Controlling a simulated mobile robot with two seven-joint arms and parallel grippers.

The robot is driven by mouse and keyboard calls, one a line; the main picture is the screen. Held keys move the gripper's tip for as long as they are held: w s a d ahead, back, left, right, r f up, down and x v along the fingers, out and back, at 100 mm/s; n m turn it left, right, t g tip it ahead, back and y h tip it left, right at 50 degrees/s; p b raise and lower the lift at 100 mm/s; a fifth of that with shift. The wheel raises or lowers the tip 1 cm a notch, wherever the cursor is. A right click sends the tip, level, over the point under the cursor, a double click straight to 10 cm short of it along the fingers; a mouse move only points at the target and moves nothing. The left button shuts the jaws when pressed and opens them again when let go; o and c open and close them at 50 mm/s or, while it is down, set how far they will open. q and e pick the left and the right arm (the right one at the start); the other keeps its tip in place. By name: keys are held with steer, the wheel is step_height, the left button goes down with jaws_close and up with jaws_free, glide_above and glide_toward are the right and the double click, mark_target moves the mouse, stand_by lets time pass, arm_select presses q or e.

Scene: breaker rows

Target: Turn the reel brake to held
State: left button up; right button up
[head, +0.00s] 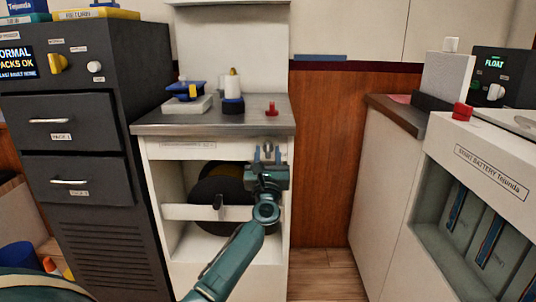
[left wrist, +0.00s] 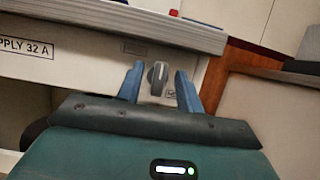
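My left gripper (head: 268,155) is open in front of the white cabinet's upper front panel. In the left wrist view its two blue fingers (left wrist: 158,88) stand on either side of a grey knob (left wrist: 157,74), with a gap on each side. The knob's ridge looks near upright. A small dark label sits on each side of it, too blurred to read. I cannot read which control is marked as the brake. My right gripper is not in view.
The grey worktop (head: 230,118) overhangs the panel and carries a blue-and-yellow item, a bottle and a red knob (head: 271,107). A dark drawer cabinet (head: 70,150) stands left. A white battery unit (head: 480,165) stands right. Floor (head: 325,275) between is clear.

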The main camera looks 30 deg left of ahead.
arm_select(q)
steer(key=shift+w+a+r, duration=0.25)
steer(key=shift+w+a, duration=0.1)
steer(key=shift+w, duration=0.2)
steer(key=shift+c, duration=0.5)
steer(key=c, duration=0.6)
steer(key=shift+c, duration=0.2)
